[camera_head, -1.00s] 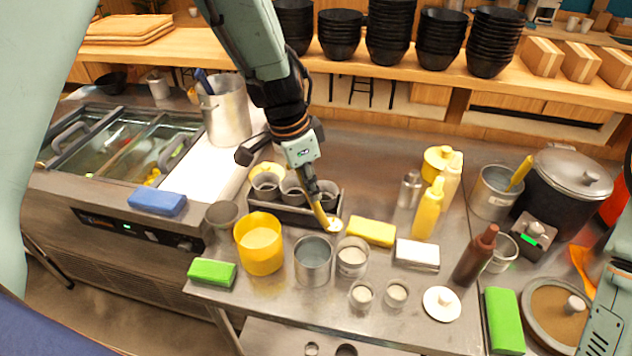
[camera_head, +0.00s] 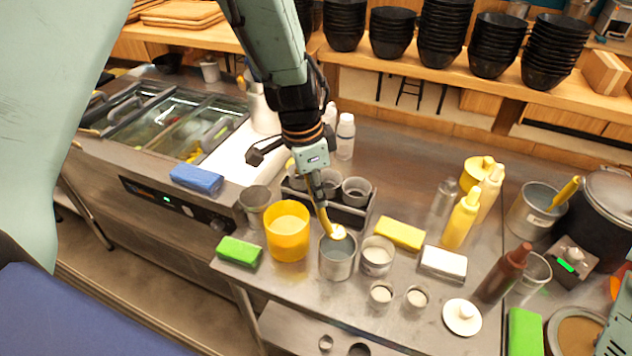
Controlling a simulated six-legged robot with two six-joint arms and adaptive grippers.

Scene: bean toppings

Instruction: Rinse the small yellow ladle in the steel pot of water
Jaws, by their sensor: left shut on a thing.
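My left gripper (camera_head: 316,182) comes down from the top, shut on the handle of the small yellow ladle (camera_head: 327,218). The ladle slants down to the right, and its pale bowl is at the mouth of the steel pot (camera_head: 337,264). I cannot tell whether the bowl touches the water. The bowl hides part of the pot's opening, and the inside looks grey. Part of my right arm shows at the right edge; its gripper is out of view.
A yellow tub (camera_head: 287,238) stands left of the pot, a steel cup (camera_head: 377,262) right of it. A rack of cups (camera_head: 347,214) is behind. Sponges, including a yellow one (camera_head: 400,233), and bottles (camera_head: 461,219) stand around. Little free room is near the pot.

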